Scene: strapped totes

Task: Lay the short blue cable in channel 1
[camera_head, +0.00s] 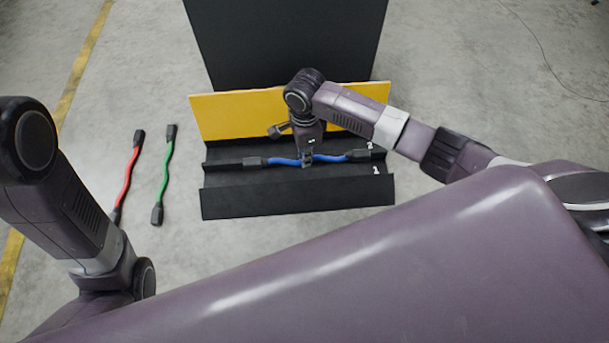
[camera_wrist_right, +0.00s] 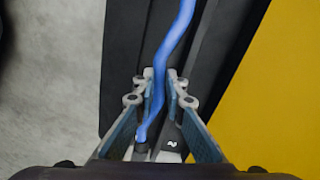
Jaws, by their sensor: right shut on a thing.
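The blue cable (camera_head: 333,158) has black end plugs and runs left to right along the rear part of the black channel holder (camera_head: 297,205). My right gripper (camera_head: 307,162) is shut on the cable near its middle. In the right wrist view the blue cable (camera_wrist_right: 176,45) passes between the fingers of the right gripper (camera_wrist_right: 160,100). I cannot tell whether the cable rests on the channel floor or hangs just above it. A white mark like a 2 (camera_wrist_right: 172,143) is beside the cable. My left arm is at the left, its gripper out of view.
A yellow panel (camera_head: 235,115) stands behind the holder, with a dark block (camera_head: 290,40) behind it. A red cable (camera_head: 127,172) and a green cable (camera_head: 166,173) lie on the grey floor at the left. The front channel looks empty.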

